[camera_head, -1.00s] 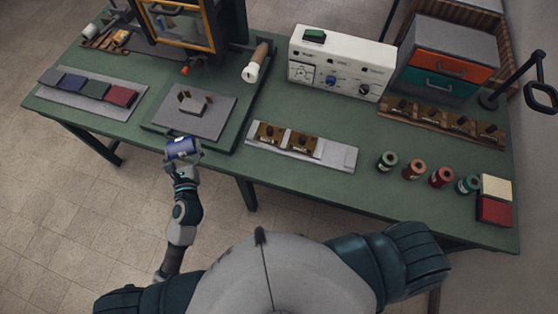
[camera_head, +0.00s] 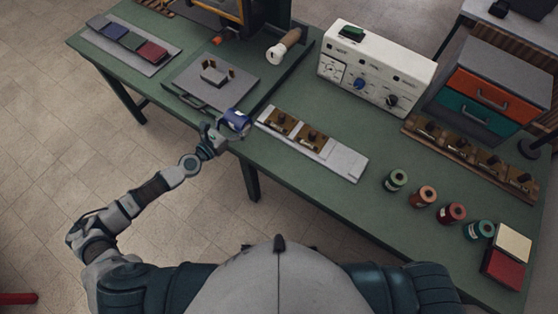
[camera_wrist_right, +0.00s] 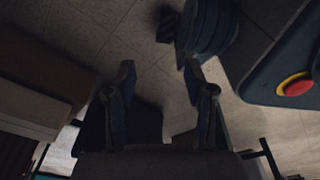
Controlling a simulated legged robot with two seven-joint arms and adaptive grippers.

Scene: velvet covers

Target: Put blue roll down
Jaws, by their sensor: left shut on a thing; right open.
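The blue roll (camera_head: 237,121) is in my left gripper (camera_head: 222,131), which is shut on it. It is at the near edge of the green table, just left of the light strip with brown blocks (camera_head: 342,164). I cannot tell whether the roll touches the table top. Green (camera_head: 396,180), orange (camera_head: 423,196), red (camera_head: 451,212) and teal (camera_head: 480,230) rolls stand in a row at the right. My right gripper (camera_wrist_right: 158,85) is open and empty in the right wrist view, with floor beyond its fingers; it is not visible in the head view.
A grey plate with upright brackets (camera_head: 190,77) lies left of the blue roll. A white control box (camera_head: 374,68) and a drawer unit (camera_head: 492,90) stand at the back. Bare table (camera_head: 345,200) shows between the light strip and the roll row.

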